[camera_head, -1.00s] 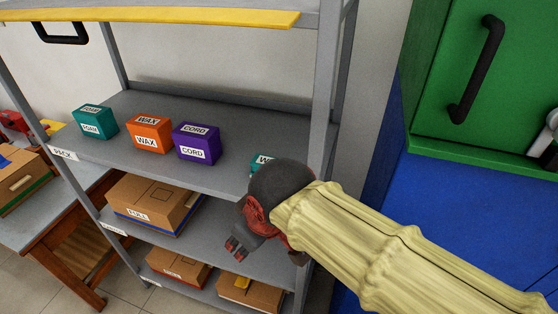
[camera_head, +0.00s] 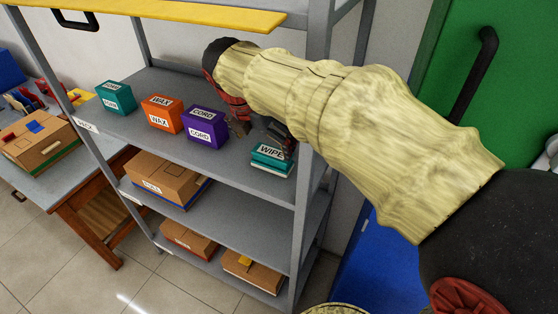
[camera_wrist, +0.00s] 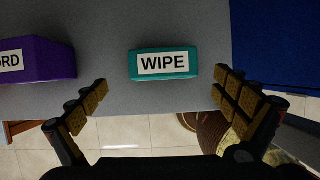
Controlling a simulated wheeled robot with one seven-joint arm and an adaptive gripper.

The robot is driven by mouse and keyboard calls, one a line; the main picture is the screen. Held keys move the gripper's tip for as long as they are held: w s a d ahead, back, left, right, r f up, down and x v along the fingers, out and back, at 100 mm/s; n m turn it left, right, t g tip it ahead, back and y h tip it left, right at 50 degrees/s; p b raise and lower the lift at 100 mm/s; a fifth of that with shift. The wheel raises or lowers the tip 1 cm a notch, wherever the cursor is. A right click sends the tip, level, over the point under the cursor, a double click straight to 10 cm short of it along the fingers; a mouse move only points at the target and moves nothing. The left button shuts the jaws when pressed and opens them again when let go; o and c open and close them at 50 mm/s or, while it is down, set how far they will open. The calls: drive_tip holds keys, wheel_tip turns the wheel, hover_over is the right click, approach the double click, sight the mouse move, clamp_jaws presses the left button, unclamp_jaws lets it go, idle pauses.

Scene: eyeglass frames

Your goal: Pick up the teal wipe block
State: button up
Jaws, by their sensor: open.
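The teal wipe block (camera_head: 271,160) sits on the upper grey shelf, near its right front end, with a white WIPE label. In the wrist view the wipe block (camera_wrist: 163,64) lies ahead of my gripper (camera_wrist: 170,108), between the lines of the two fingers and apart from both. My gripper is open and empty. In the head view my gripper (camera_head: 262,133) is at the shelf beside and behind the block, partly hidden by my forearm.
A purple CORD block (camera_head: 205,128) stands left of the wipe block; it also shows in the wrist view (camera_wrist: 38,60). An orange WAX block (camera_head: 162,115) and a teal block (camera_head: 116,98) stand further left. A grey shelf post (camera_head: 306,175) rises close on the right.

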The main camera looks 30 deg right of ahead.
sight(272, 152)
drive_tip(key=shift+d+b+x, duration=0.15)
drive_tip(key=shift+b+x, duration=0.45)
drive_tip(key=shift+x, duration=1.35)
drive_tip(key=shift+d+b+x, duration=0.15)
drive_tip(key=shift+b+x, duration=0.4)
drive_tip(key=shift+x, duration=1.45)
drive_tip(key=shift+s+r, duration=0.1)
drive_tip(key=shift+s, duration=0.05)
drive_tip(key=c, duration=0.3)
drive_tip(key=c, duration=1)
drive_tip(key=shift+o, duration=0.2)
drive_tip(key=shift+r, duration=0.5)
drive_tip(key=p+v, duration=0.1)
drive_tip(key=v, duration=0.2)
drive_tip(key=shift+d+r, duration=0.1)
drive_tip(key=shift+d, duration=0.1)
drive_tip(key=s+a+p, duration=0.2)
drive_tip(key=s+a, duration=0.7)
drive_tip(key=a, duration=0.5)
drive_tip(key=shift+a+f, duration=0.2)
drive_tip(key=shift+a, duration=0.15)
drive_tip(key=shift+s, duration=0.1)
